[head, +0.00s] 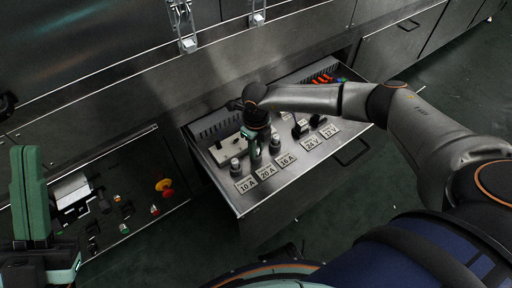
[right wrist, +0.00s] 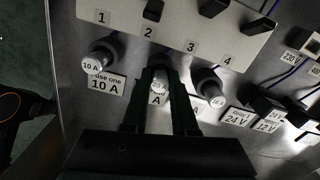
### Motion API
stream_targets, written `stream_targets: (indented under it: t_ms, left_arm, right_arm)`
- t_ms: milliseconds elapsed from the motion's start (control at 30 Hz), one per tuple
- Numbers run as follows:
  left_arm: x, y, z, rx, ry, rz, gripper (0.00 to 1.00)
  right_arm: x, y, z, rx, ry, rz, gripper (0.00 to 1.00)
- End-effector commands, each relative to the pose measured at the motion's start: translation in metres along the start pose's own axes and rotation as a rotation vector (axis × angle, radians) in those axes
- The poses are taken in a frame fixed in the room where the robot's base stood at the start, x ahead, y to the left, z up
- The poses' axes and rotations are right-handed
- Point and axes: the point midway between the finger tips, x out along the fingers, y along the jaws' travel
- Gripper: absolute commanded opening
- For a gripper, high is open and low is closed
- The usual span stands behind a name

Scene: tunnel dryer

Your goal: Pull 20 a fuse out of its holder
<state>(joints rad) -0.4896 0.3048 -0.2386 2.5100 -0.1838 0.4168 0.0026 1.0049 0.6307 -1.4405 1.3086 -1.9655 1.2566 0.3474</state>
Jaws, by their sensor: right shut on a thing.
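The 20 A fuse (right wrist: 159,86) is a dark cylinder with a pale end label, standing in the panel between the 10 A fuse (right wrist: 93,64) and the 16 A fuse (right wrist: 217,100). My right gripper (right wrist: 158,76) is shut on it, with one dark finger on each side; the fingers partly hide the fuse and its plate. In the head view my right gripper (head: 255,160) reaches down above the 20 A label (head: 267,173), and its fingers hide most of the fuse. My left gripper (head: 30,150) points up at the far left, away from the panel; its jaw gap is unclear.
The fuses stand in an open drawer (head: 236,207) with a numbered white switch strip (right wrist: 185,30) behind them. Plugs and 24 V and 12 V labels (head: 312,143) lie to the right. A control panel with a red-orange knob (head: 163,186) is at left.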

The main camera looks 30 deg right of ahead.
Motion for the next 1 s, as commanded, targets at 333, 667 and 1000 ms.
stream_targets:
  t_ms: [333, 667, 1000]
  left_arm:
    - [-0.0001, 0.0, 0.0002, 0.0, -0.001, 0.0, 0.0]
    - [0.001, -0.0004, -0.0007, -0.001, -0.002, 0.0, 0.0]
    - [0.004, -0.0016, -0.0035, -0.001, -0.003, 0.0, 0.0]
  right_arm:
    - [-0.0002, -0.0001, 0.0001, 0.0, 0.0, 0.0, 0.0]
    - [-0.0019, -0.0001, 0.0001, 0.0, 0.0, 0.0, 0.0]
    - [-0.0064, 0.0, 0.0004, 0.0, -0.001, 0.0, 0.0]
